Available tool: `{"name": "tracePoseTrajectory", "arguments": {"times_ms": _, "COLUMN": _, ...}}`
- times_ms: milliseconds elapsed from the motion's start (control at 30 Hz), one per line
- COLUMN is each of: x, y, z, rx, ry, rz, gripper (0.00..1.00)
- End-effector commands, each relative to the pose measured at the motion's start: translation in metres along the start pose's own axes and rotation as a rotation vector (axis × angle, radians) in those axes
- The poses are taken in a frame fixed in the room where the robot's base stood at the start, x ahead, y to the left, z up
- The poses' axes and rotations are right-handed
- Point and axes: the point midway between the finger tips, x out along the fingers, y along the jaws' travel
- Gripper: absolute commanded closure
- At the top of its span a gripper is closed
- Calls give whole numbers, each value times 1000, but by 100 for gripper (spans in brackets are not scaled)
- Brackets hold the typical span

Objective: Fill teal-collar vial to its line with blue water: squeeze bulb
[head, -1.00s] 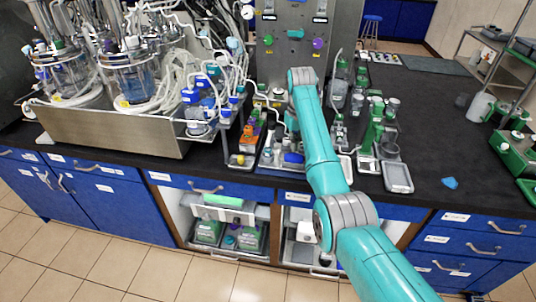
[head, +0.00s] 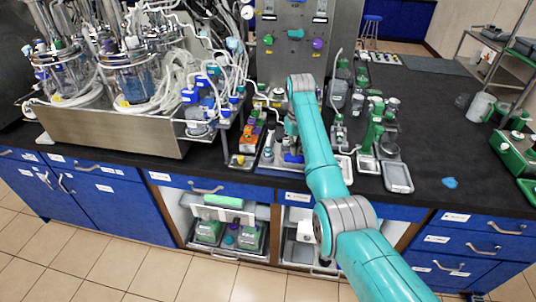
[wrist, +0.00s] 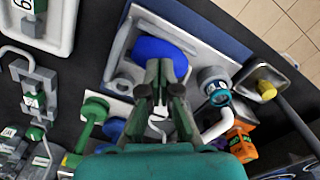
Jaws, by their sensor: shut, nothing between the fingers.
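A blue oblong bulb (wrist: 158,50) lies in a pale grey holder in the wrist view. In the head view, the blue bulb (head: 293,158) is partly covered by my arm. My gripper (wrist: 165,72) has its dark green fingers over the bulb's near edge. It is shut with nothing between the fingers; whether the tips touch the bulb I cannot tell. A teal-collared vial (wrist: 219,94) stands to the right of the fingers, with a curved white tube beside it. The vial's liquid level and its line cannot be made out.
An orange bottle (wrist: 241,141) and a small metal tray (wrist: 272,84) with a yellow item are to the right. A green-handled tool (wrist: 92,115) is to the left.

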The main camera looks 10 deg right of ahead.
Motion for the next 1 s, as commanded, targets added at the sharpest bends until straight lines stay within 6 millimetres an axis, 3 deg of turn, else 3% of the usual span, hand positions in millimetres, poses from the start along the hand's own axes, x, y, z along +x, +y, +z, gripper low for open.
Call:
{"name": "tracePoseTrajectory", "arguments": {"times_ms": 733, "x": 16, "y": 0, "z": 0, "rx": 0, "ry": -1, "rz": 0, "gripper": 100}}
{"name": "tracePoseTrajectory", "arguments": {"times_ms": 1000, "x": 10, "y": 0, "z": 0, "rx": 0, "ry": -1, "rz": 0, "gripper": 100}}
